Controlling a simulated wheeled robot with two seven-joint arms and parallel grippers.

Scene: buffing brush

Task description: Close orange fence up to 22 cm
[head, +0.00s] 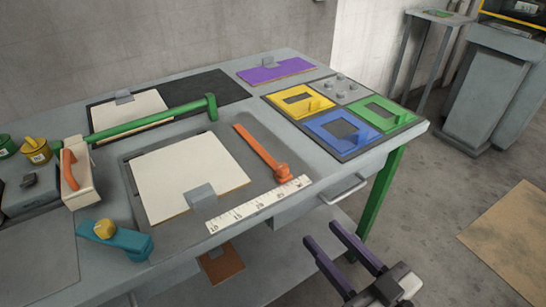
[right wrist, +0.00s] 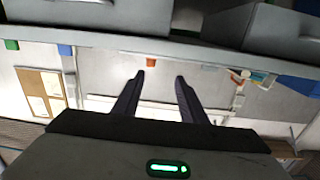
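The orange fence (head: 262,150) is a long bar lying across the grey bench, to the right of a white board (head: 190,172). Its near end has an orange knob (head: 283,171) beside the white ruler (head: 259,205), roughly between the 25 and 30 marks. A gap of bare grey surface separates the fence from the board. My right gripper (head: 321,233) is off the bench's front edge, below and to the right of the knob, open and empty. Its two dark fingers also show apart in the right wrist view (right wrist: 159,77). My left gripper is not in view.
A grey bracket (head: 202,198) sits at the board's front edge. A green bar (head: 150,121) lies behind. Yellow (head: 298,91), blue (head: 322,139) and green (head: 396,105) plates sit at the right. A drawer handle (head: 347,191) projects from the bench front near my right gripper.

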